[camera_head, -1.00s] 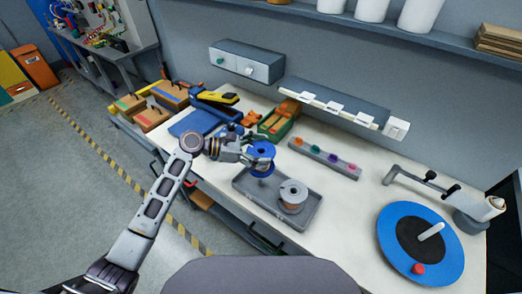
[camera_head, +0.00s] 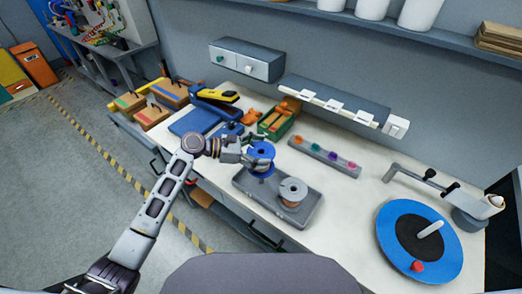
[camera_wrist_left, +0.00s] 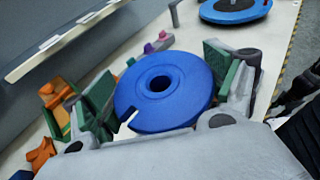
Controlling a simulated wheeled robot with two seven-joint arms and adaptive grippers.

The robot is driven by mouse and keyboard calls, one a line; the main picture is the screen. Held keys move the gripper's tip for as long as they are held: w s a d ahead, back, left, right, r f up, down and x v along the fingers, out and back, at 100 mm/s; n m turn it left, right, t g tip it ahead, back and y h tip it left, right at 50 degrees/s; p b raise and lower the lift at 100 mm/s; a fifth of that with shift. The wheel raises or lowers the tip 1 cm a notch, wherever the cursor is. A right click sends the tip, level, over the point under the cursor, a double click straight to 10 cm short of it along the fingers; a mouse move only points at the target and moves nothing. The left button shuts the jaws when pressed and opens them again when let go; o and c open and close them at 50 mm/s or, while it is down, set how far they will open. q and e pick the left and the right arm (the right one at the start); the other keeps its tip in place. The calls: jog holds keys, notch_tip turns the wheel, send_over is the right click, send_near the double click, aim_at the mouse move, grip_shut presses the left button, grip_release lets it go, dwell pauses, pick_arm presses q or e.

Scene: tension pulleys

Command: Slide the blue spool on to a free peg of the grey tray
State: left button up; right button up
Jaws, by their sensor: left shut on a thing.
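The blue spool (camera_head: 262,151) is at the left end of the grey tray (camera_head: 262,202). My left gripper (camera_head: 248,158) is shut on it, coming from the left. In the left wrist view the blue spool (camera_wrist_left: 165,92) sits between the two green-padded fingers, its dark centre hole facing the camera. A grey spool wound with copper-coloured wire (camera_head: 293,191) stands on the right part of the tray. The peg under the blue spool is hidden, and I cannot tell whether the spool is around it. My right gripper is not in view.
A strip with coloured knobs (camera_head: 325,155) lies behind the tray. A blue turntable disc (camera_head: 400,255) with a crank stands at the right. Blue bins and a green box (camera_head: 277,124) stand behind left. The bench between tray and disc is clear.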

pick_arm(q)
jog(key=shift+f, duration=0.7)
dwell(0.3)
jog(key=shift+p, duration=0.7)
dwell(0.6)
jog(key=shift+f, duration=1.5)
dwell(0.5)
jog(key=shift+p, duration=0.4)
dwell(0.8)
jog(key=shift+f+b, duration=0.3)
jog(key=shift+f, duration=1.2)
dwell(1.0)
